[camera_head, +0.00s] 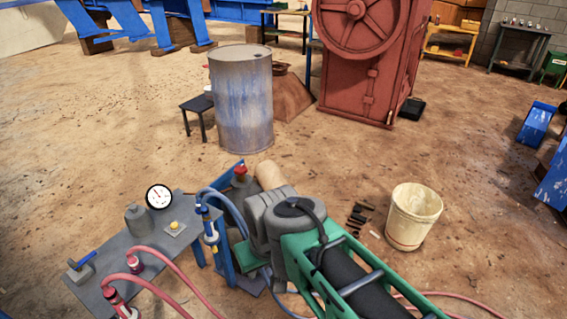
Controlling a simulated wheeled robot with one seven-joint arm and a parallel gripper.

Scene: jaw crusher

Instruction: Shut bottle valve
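A red knob (240,172) sits on top of a grey upright body just behind the right end of a grey table; it may be the bottle valve, but I cannot tell whether it is open or shut. A blue-handled lever fitting (81,263) is at the table's left end. Another blue fitting (210,228) with a hose is at its right edge. My gripper cannot be made out in this view.
A green frame (305,262) with a black cylinder fills the lower middle. Pink hoses (165,255) cross the table. A cream bucket (413,217) stands to the right. A worn drum (241,100) and a red machine (365,60) stand behind. Dirt floor is open at left.

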